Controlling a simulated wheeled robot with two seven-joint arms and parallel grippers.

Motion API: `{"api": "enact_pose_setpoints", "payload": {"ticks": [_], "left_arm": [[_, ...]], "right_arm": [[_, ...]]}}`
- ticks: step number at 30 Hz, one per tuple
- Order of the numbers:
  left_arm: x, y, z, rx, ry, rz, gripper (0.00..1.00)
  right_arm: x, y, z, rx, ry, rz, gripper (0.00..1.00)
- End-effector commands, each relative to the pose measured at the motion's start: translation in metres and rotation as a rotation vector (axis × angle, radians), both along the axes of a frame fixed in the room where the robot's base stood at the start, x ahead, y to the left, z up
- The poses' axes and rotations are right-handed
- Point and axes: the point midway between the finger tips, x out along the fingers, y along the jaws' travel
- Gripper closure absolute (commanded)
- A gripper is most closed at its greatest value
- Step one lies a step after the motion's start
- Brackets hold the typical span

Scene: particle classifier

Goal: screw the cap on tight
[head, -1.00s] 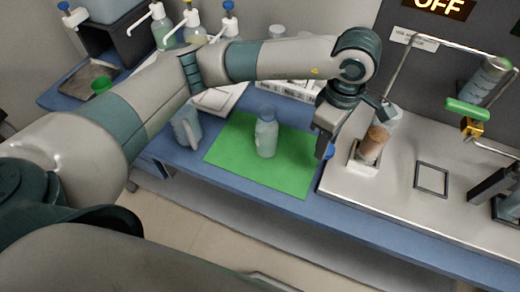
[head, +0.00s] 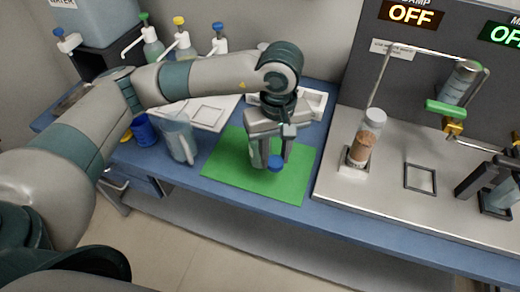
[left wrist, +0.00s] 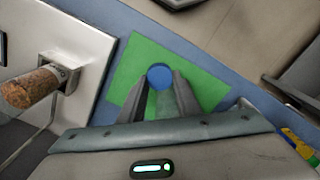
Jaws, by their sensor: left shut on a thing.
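My left gripper (head: 276,160) points down over the green mat (head: 225,172) and is shut on a blue cap (head: 275,164) at its fingertips. The cap also shows as a round blue disc between the fingers in the left wrist view (left wrist: 160,76). A pale translucent bottle (head: 256,152) stands on the mat, just left of and behind the cap in the head view. The bottle's top is hidden by the gripper. In the left wrist view, pale bottle-like material (left wrist: 165,104) shows between the fingers. I cannot tell whether cap and bottle touch. My right gripper is not in view.
A pitcher (head: 180,138) and a blue cup (head: 144,130) stand left of the mat. A steel bench (head: 385,192) to the right carries a clear tube of brown grains (head: 362,150) in a holder. Pump bottles line the back left. The mat's front part is clear.

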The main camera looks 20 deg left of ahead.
Motion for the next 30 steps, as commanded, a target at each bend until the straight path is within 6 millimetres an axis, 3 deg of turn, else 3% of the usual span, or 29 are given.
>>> {"api": "enact_pose_setpoints", "payload": {"ticks": [6, 12, 26, 28, 30], "left_arm": [[-0.011, 0.046, 0.004, 0.003, -0.001, -0.325, 0.9], [-0.021, 0.072, 0.007, 0.003, -0.002, -0.552, 0.9], [-0.026, 0.082, 0.008, 0.002, -0.001, -0.652, 0.9], [-0.026, 0.082, 0.008, 0.002, -0.001, -0.652, 0.9], [-0.026, 0.082, 0.008, 0.002, -0.001, -0.651, 0.9]], "right_arm": [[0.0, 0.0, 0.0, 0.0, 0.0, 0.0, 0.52], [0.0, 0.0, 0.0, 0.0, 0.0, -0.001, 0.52], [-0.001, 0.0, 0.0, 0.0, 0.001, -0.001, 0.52], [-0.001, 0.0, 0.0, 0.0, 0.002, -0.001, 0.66], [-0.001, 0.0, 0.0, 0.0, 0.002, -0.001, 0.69]]}}
